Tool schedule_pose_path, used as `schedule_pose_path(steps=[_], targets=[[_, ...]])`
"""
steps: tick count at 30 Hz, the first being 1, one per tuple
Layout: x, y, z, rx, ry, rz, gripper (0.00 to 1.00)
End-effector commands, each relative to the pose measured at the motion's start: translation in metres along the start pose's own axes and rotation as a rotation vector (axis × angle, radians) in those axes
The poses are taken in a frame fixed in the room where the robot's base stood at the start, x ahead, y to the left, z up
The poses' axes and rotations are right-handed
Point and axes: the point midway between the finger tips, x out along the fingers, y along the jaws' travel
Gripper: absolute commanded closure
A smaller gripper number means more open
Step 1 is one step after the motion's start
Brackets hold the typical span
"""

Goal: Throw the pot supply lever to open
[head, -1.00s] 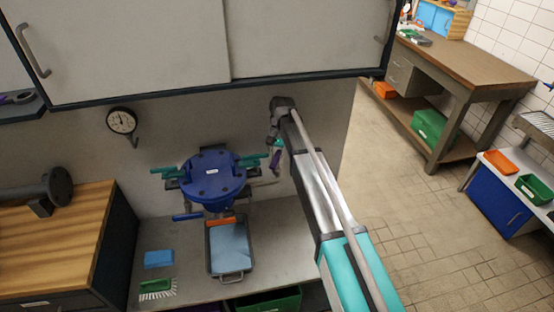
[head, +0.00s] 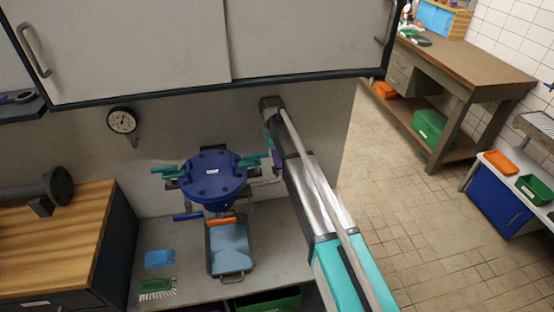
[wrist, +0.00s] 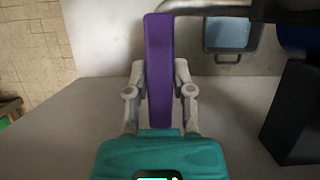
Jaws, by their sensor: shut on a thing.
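The lever is purple and stands as a long flat bar (wrist: 159,60) in the wrist view. My gripper (wrist: 160,88) is shut on it, with one grey finger on each side. In the head view the purple lever (head: 277,160) shows only as a small patch beside my arm, at the right of the blue pot (head: 212,172). The pot has a round bolted lid with a white label. A thin pipe (head: 262,181) runs from the pot's side toward the lever. My wrist and arm hide much of the lever and its joint in the head view.
A grey tray (head: 230,256) with a blue inside and an orange item (head: 221,222) is below the pot. A blue sponge (head: 159,258) and a green brush (head: 157,285) lie left of it. Wall cabinets (head: 130,45) hang above. A gauge (head: 122,121) is on the wall.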

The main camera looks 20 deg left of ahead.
Motion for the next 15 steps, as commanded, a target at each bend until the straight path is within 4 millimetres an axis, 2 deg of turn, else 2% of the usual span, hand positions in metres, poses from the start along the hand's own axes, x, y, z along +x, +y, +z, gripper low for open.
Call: schedule_pose_path(steps=[6, 7, 12, 15], targets=[[0.0002, 0.0011, -0.0001, 0.0, 0.001, 0.001, 1.0], [0.0002, 0.0012, -0.0001, 0.0, 0.001, 0.001, 0.67], [0.0002, 0.0009, 0.0001, 0.001, 0.0, 0.001, 0.36], [0.0002, 0.0008, 0.0002, 0.001, 0.0, 0.0, 0.34]])
